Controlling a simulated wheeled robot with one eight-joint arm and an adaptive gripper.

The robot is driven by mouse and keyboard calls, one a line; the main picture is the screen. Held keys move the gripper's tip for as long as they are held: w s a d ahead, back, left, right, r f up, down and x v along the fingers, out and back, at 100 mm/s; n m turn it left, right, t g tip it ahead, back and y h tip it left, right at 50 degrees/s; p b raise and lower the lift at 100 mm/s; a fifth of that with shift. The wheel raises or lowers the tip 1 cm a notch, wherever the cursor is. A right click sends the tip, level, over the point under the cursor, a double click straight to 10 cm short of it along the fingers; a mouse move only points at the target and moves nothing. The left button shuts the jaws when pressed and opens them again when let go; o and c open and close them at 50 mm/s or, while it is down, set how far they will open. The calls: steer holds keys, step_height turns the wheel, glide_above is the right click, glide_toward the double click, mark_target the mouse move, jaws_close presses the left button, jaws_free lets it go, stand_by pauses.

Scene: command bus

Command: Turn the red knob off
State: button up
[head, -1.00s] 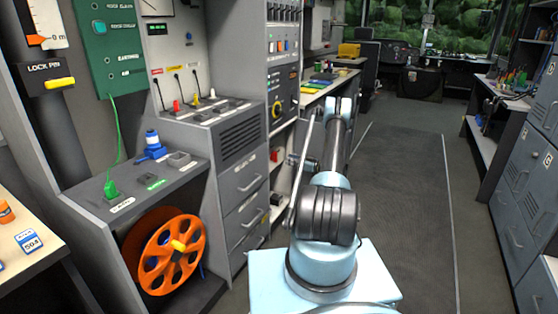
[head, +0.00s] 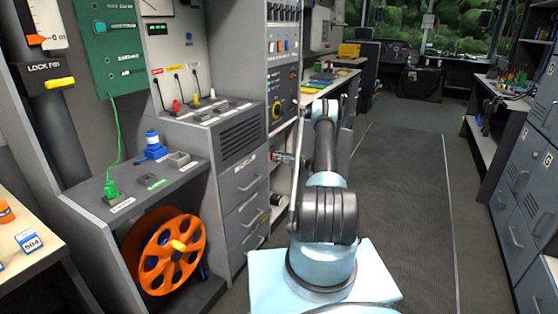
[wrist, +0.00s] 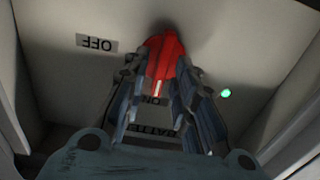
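The red knob (wrist: 165,56) shows in the wrist view on a pale panel. Its white mark points down at the ON label (wrist: 153,100), which is partly covered by my fingers. An OFF label (wrist: 97,43) is to the knob's left; the lettering appears upside down. My gripper (wrist: 162,68) has its fingers apart, one on each side of the knob; I cannot tell whether they touch it. In the head view my gripper (head: 287,159) is small, beside the grey cabinet, and largely hidden.
A green light (wrist: 225,93) glows right of the knob. A BATTERY label (wrist: 153,133) lies below it, partly covered. Pale walls enclose the panel at both sides. In the head view the grey drawers (head: 243,182) stand left of my arm, and the aisle floor (head: 405,190) is clear.

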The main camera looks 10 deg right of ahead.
jaws_close()
steer(key=shift+m, duration=0.4)
steer(key=shift+w+d+f+m, duration=0.15)
steer(key=shift+m, duration=2.7)
steer(key=shift+w+d+f+m, duration=0.2)
steer(key=shift+m, duration=2.6)
steer(key=shift+w+d+f+m, duration=0.15)
steer(key=shift+m, duration=2.7)
